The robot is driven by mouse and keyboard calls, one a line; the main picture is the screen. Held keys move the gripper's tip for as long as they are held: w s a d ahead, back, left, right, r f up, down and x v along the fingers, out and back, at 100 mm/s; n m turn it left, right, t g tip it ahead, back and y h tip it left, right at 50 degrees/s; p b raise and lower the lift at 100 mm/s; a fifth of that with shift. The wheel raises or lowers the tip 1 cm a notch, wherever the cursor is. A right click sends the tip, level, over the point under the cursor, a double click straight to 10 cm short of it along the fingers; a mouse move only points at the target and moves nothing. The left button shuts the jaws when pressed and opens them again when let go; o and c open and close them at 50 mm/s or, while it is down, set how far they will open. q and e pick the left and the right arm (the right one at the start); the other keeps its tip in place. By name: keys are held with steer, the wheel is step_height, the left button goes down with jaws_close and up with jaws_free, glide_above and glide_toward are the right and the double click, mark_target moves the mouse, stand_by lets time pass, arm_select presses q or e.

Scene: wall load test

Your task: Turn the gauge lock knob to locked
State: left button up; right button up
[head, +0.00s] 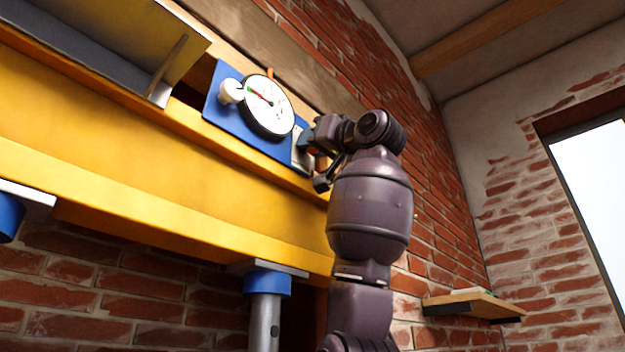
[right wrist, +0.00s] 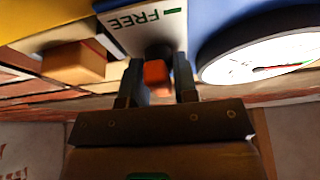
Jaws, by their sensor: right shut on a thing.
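The gauge (head: 268,107), a round white dial with a black rim, sits on a blue panel (head: 222,117). Its rim and face also show in the right wrist view (right wrist: 235,68). At the panel's right end is a pale plate (head: 297,160). In the right wrist view this plate (right wrist: 115,31) reads "FREE" beside a green mark. My right gripper (head: 306,146) is at this plate. Its fingers are shut on the lock knob (right wrist: 156,73), whose orange-red part shows between them. The fingers hide much of the knob, and no "locked" marking is visible. My left gripper is not in view.
A yellow beam (head: 130,140) runs below the panel, with a blue-topped post (head: 265,310) under it. A white round knob (head: 231,91) is left of the dial. A brick wall (head: 445,225) stands behind, with a small wooden shelf (head: 475,302) at lower right.

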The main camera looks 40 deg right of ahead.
steer(key=shift+n, duration=0.4)
steer(key=o, duration=0.8)
steer(key=shift+c, duration=0.2)
steer(key=shift+s, duration=0.15)
steer(key=b+v, duration=0.2)
steer(key=v, duration=0.8)
steer(key=shift+s+d+f+b, duration=0.15)
steer(key=shift+s+f+b, duration=0.1)
steer(key=shift+b, duration=0.1)
